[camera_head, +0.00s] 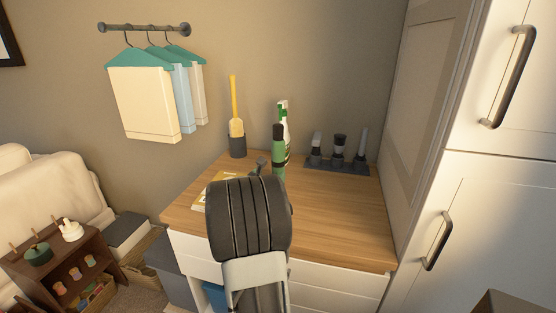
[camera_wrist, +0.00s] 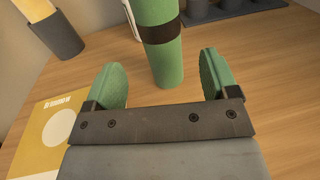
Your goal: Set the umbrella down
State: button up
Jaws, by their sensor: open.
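The umbrella looks like a green, rolled cylinder with a black band (camera_wrist: 163,45). It stands upright on the wooden counter top (camera_wrist: 275,110), its lower end on the wood, and its top is cut off in the wrist view. In the head view the umbrella (camera_head: 278,158) stands near the middle of the counter, just beyond my arm. My gripper (camera_wrist: 162,84) is open, with one green-padded finger on each side of the umbrella's lower end. Gaps show between both pads and the umbrella. In the head view my arm hides most of the gripper.
A green-and-white spray bottle (camera_head: 285,120) stands behind the umbrella. A yellow-handled brush in a dark holder (camera_head: 238,146) is to the left, and a dark tray (camera_head: 353,170) holds several items to the right. A yellow book (camera_wrist: 48,135) lies left of my gripper. The counter's right front is clear.

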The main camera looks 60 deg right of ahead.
aim_at(275, 169)
jog(key=shift+w+d, duration=0.25)
jog(key=shift+d, duration=1.5)
jog(key=shift+w+d, duration=0.2)
jog(key=shift+d, duration=1.5)
jog(key=c, duration=1)
jog(key=shift+c, duration=1.3)
jog(key=shift+r+p, duration=0.1)
jog(key=shift+p, duration=0.2)
